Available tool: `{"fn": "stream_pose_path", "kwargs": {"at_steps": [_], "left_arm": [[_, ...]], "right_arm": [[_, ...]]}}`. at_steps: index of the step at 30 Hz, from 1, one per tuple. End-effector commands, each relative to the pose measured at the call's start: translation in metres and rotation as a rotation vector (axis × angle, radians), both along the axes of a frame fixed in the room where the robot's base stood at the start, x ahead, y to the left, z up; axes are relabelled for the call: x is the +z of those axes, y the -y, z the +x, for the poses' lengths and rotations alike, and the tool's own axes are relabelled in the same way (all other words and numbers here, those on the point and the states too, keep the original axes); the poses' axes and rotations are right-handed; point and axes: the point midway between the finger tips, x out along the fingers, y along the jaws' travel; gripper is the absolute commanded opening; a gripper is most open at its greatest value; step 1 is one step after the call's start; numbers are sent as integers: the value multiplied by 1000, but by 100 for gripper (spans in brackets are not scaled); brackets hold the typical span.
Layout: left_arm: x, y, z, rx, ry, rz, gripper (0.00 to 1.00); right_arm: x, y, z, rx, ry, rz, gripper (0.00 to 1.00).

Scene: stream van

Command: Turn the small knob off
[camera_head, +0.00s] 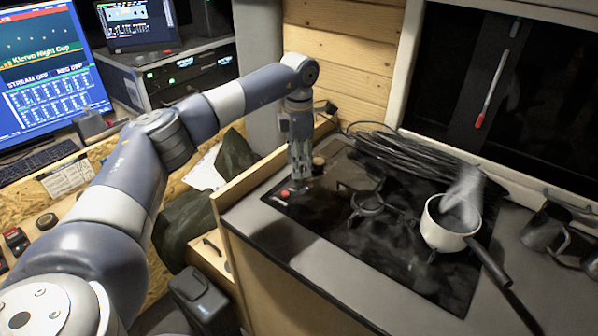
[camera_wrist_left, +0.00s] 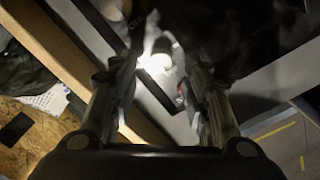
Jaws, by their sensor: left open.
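A small red knob (camera_head: 285,193) sits at the near left corner of the black stove top (camera_head: 330,215). My left gripper (camera_head: 299,176) points down just beside and behind it, with its jaws open and nothing seen between them. In the left wrist view, the two fingers stand apart (camera_wrist_left: 160,85), and a bit of red, likely the knob (camera_wrist_left: 180,96), shows beside the right finger. I cannot tell whether a finger touches it. A round brown-topped piece (camera_head: 318,161) stands just behind the gripper, partly hidden. The way the knob is turned is too small to tell.
A steaming white pot (camera_head: 445,238) sits on the right of the stove, its dark handle towards the front right. An empty burner grate (camera_head: 367,203) lies between. A black cable coil (camera_head: 420,158) lies behind. A wooden edge (camera_head: 262,178) rises left of the stove.

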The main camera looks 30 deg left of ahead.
Motion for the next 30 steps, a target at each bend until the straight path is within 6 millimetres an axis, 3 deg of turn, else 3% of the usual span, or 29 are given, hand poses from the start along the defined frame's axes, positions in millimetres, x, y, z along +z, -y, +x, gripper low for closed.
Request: {"fn": "stream_pose_path", "kwargs": {"at_steps": [6,12,30], "left_arm": [[48,0,0,0,3,0,44],[71,0,0,0,-1,-1,44],[76,0,0,0,-1,0,44]], "right_arm": [[0,-1,0,-1,0,1,44],[0,-1,0,-1,1,1,44],[0,-1,0,-1,0,1,44]]}}
